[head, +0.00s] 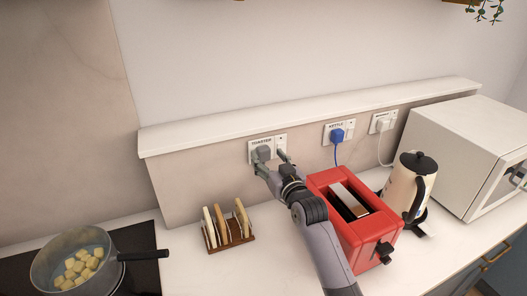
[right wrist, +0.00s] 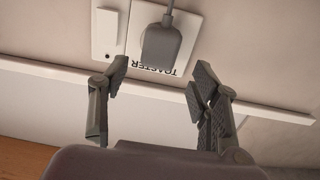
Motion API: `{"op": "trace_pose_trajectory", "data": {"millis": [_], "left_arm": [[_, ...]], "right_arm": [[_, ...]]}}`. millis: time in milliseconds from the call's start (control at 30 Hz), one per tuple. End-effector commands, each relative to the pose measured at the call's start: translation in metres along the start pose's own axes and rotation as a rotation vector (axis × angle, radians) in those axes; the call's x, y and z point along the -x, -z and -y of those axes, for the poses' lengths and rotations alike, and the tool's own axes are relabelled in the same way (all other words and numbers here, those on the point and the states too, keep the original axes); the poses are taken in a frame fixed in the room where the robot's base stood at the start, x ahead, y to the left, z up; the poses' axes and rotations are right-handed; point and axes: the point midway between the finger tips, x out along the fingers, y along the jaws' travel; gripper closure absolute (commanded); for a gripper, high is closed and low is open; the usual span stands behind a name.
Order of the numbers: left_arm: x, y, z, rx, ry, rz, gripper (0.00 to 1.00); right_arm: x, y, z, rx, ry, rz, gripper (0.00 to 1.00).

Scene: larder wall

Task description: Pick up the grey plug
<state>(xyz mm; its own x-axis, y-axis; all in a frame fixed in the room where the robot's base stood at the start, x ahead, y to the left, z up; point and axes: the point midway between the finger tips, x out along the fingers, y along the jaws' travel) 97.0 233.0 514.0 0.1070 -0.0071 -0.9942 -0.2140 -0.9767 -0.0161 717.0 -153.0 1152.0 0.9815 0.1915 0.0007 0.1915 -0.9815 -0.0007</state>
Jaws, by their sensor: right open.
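The grey plug (head: 263,153) sits in the wall socket labelled TOASTER (head: 254,144). It also shows in the right wrist view (right wrist: 160,45), where the picture is upside down and a grey cord runs from it to the top edge. My right gripper (head: 271,161) is open and empty in front of this socket. In the right wrist view its two fingertips (right wrist: 159,76) are apart, one to each side of the plug's line and a little short of it. I see no contact. My left gripper is not in view.
A red toaster (head: 384,227) stands right of my right forearm, and a toast rack (head: 235,240) left of it. A blue plug (head: 337,135), kettle (head: 407,185) and microwave (head: 455,150) are further right. A pan (head: 48,262) stands far left. A white ledge (head: 300,112) runs above the sockets.

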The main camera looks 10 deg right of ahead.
Motion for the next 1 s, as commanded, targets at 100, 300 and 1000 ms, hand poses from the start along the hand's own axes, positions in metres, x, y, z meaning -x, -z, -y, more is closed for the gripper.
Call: {"op": "trace_pose_trajectory", "data": {"millis": [100, 300, 1000], "left_arm": [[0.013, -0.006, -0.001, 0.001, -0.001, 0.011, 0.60], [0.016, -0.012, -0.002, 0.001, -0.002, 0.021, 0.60], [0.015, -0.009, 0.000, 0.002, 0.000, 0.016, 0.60]], "right_arm": [[-0.017, 0.005, -0.004, 0.001, -0.001, 0.002, 0.43], [-0.034, 0.002, -0.003, 0.001, 0.000, 0.001, 0.43], [-0.035, 0.001, -0.003, 0.001, 0.000, 0.001, 0.72]]}}
